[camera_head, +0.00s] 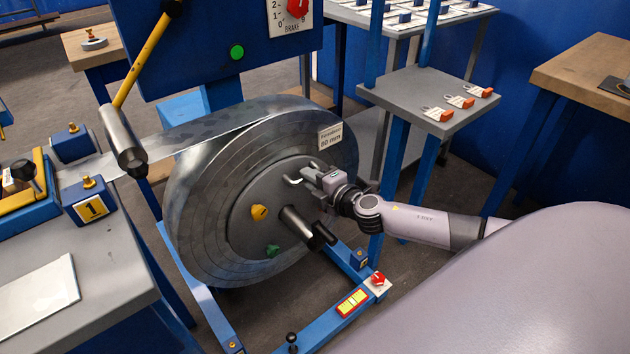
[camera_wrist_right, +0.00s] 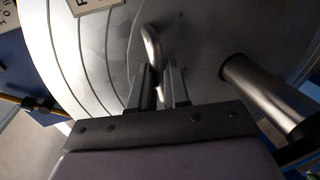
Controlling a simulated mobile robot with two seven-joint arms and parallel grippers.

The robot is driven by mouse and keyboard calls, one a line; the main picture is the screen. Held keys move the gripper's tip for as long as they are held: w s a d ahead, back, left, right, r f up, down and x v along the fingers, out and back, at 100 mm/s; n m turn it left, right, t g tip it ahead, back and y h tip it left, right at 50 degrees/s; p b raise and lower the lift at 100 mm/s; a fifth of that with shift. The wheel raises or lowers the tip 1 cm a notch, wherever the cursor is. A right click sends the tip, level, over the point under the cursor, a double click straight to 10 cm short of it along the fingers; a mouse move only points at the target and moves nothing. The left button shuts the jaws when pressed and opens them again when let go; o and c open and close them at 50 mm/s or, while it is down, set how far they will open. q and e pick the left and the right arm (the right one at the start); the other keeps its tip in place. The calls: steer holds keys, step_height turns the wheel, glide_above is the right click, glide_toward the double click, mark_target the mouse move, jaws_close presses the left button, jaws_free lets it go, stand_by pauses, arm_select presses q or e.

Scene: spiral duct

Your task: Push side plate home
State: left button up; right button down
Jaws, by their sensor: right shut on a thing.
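The side plate (camera_head: 252,232) is a grey disc on the near face of the large metal strip coil (camera_head: 187,190). It carries a yellow knob (camera_head: 259,212), a green knob (camera_head: 273,250) and a bent metal handle (camera_head: 291,181). A shaft (camera_head: 298,226) sticks out through its middle. My right gripper (camera_head: 312,174) is at the plate's upper right, shut on the handle. In the right wrist view the handle (camera_wrist_right: 152,45) rises between the fingers (camera_wrist_right: 161,80), with the shaft (camera_wrist_right: 265,90) to the right. Whether the plate touches the coil is hidden. My left gripper is not in view.
A blue stand (camera_head: 345,310) with a red knob (camera_head: 378,279) is below the coil. A grey shelf (camera_head: 420,95) with orange-tagged pieces stands behind my right arm. The metal strip (camera_head: 140,155) runs left to the workbench (camera_head: 110,262). A black-and-yellow arm with a roller (camera_head: 123,140) hangs at upper left.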

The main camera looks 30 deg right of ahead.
steer(key=c, duration=1.3)
jaws_free()
steer(key=shift+w+r, duration=0.25)
steer(key=shift+w, duration=0.05)
steer(key=shift+o, duration=1)
steer(key=shift+w+f, duration=0.1)
steer(key=shift+f, duration=0.05)
steer(key=v, duration=0.7)
